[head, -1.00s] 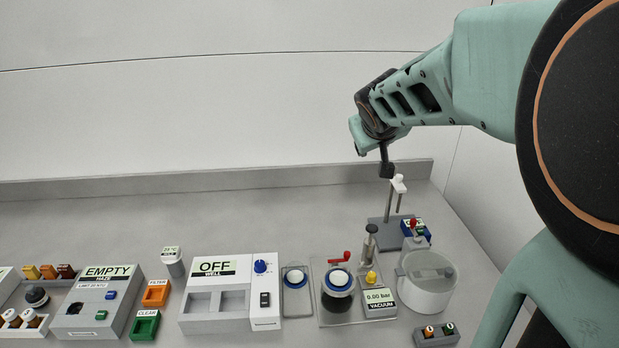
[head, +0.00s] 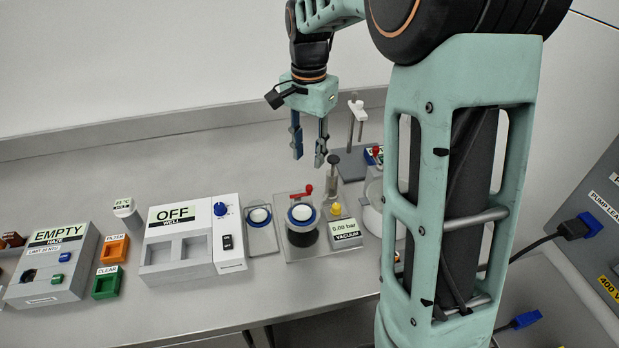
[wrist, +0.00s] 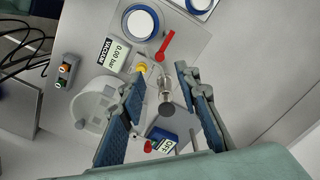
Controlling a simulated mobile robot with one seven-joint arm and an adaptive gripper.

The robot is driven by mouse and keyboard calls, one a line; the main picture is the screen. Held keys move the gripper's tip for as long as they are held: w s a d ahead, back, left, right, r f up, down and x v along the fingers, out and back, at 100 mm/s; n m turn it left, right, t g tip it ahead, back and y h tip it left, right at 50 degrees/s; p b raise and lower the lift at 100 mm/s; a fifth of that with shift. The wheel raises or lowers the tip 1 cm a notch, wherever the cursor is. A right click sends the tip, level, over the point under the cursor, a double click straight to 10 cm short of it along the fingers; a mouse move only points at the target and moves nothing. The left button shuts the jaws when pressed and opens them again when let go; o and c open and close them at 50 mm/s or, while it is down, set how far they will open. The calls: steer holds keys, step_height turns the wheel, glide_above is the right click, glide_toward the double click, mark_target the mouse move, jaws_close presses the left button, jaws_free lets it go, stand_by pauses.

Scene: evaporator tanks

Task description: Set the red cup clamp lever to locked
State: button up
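The red cup clamp lever (head: 306,190) stands at the back of a blue-rimmed cup (head: 301,214) on a grey plate. My gripper (head: 308,157) hangs above and behind the clamp plate, fingers pointing down and apart. In the wrist view my gripper (wrist: 154,75) is open with nothing held. The lever is clear of both fingers.
A metal plunger post (head: 333,174) and a yellow knob (head: 336,209) stand right of the lever. The vacuum display (head: 345,229) reads 0.00 bar. A second blue-rimmed disc (head: 259,216) lies to the left. A clear round vessel (wrist: 92,103) shows in the wrist view.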

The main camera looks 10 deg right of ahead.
mark_target(309, 186)
step_height(309, 186, down, 9)
steer(key=shift+f, duration=0.2)
stand_by(0.3)
jaws_close()
